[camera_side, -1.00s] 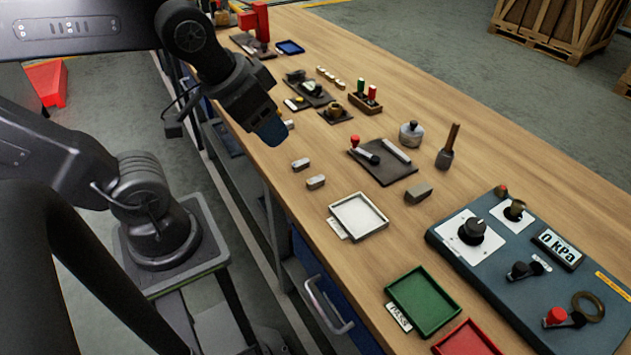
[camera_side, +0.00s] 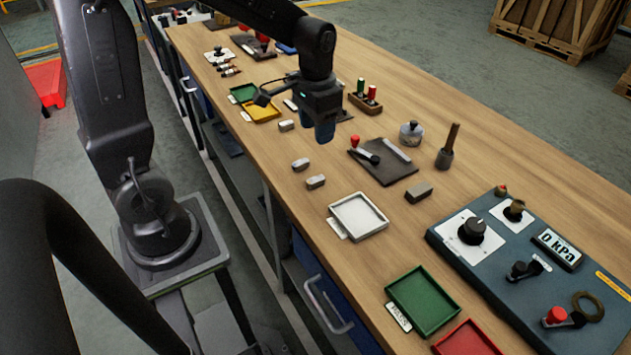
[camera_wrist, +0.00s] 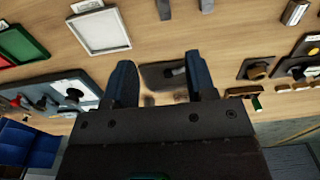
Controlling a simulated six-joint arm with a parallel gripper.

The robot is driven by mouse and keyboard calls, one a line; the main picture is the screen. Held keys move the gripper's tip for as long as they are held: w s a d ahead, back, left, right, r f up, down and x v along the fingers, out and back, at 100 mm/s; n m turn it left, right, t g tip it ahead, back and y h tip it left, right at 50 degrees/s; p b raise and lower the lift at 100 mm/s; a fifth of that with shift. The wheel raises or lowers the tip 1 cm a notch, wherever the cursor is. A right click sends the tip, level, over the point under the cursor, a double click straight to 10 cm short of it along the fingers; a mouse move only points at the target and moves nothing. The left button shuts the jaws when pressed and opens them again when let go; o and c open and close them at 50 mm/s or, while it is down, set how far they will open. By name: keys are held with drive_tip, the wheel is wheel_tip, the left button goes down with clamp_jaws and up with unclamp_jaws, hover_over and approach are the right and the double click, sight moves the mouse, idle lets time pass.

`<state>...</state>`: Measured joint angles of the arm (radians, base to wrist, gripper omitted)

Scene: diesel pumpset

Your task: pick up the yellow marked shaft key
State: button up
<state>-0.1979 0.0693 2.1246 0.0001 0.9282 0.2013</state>
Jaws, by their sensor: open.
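Several small grey metal keys lie on the wooden bench. In the side view one lies at the middle (camera_side: 300,164), another just in front of it (camera_side: 316,182), and a third farther back (camera_side: 286,125). I cannot make out a yellow mark on any of them. In the wrist view, keys show near the top edge (camera_wrist: 164,9) and at upper right (camera_wrist: 295,12). My gripper (camera_side: 323,138) is above the bench, right of the keys, pointing down. In the wrist view its two fingers (camera_wrist: 160,80) are apart with nothing between them.
A white tray (camera_side: 333,208) and green tray (camera_side: 394,294) lie nearer the camera. A dark mat (camera_side: 396,174) with tools is right of my gripper. A grey block (camera_side: 418,192), metal pot (camera_side: 411,134) and brush (camera_side: 447,150) stand nearby. Bench around the keys is clear.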

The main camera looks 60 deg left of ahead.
drive_tip(key=f, duration=0.2)
hover_over(315, 179)
drive_tip(key=f, duration=0.7)
drive_tip(key=shift+w+d, duration=0.15)
drive_tip(key=shift+d, duration=0.1)
drive_tip(key=shift+a+f, duration=0.2)
drive_tip(key=shift+f, duration=2.55)
clamp_jaws()
drive_tip(key=shift+r, duration=0.1)
